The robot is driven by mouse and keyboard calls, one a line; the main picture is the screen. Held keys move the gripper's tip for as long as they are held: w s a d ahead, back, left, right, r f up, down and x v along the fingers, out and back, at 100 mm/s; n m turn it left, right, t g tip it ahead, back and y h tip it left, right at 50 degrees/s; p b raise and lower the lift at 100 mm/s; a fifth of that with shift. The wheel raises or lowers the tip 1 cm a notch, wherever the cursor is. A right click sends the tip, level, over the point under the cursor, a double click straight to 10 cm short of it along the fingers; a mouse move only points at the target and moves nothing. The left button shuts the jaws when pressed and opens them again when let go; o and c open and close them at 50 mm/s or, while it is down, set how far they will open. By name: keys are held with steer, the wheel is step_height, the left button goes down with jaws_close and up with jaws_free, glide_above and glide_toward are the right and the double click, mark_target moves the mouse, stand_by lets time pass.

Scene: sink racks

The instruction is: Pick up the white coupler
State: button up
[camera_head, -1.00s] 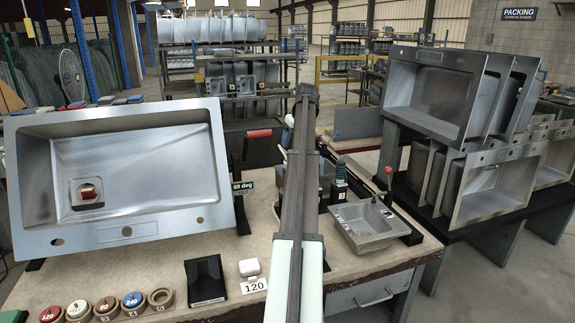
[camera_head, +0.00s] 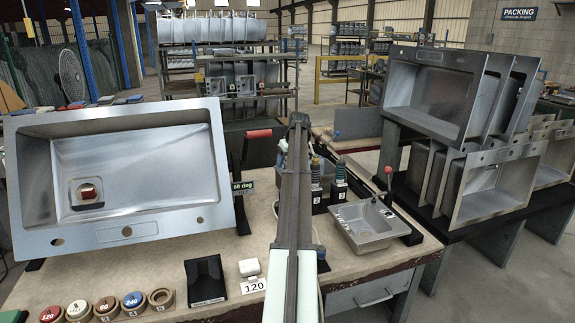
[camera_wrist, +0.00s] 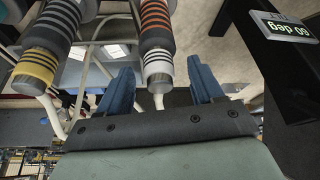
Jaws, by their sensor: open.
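The white coupler (camera_wrist: 158,66) shows in the wrist view as a pale band with a grey tip, at the end of a cylinder striped orange and black. My gripper (camera_wrist: 162,84) has two blue fingers set apart, one to each side of the coupler's tip in the picture. I cannot tell whether the tip is between the fingers in depth, and no contact shows. A similar coupler with a yellow band (camera_wrist: 36,66) hangs to the left, outside the left finger. In the head view my arm covers the middle, and I cannot make out the white coupler there.
A "60 deg" display (camera_wrist: 284,27) on a dark stand is at the wrist view's upper right. In the head view, a large tilted sink (camera_head: 140,150) stands left, a small basin (camera_head: 365,222) right of my arm, and dark-bodied tools (camera_head: 340,180) behind it.

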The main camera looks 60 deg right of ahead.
steer(key=shift+f, duration=0.2)
steer(key=c, duration=1.1)
steer(key=shift+r, duration=5.05)
steer(key=shift+d, duration=0.1)
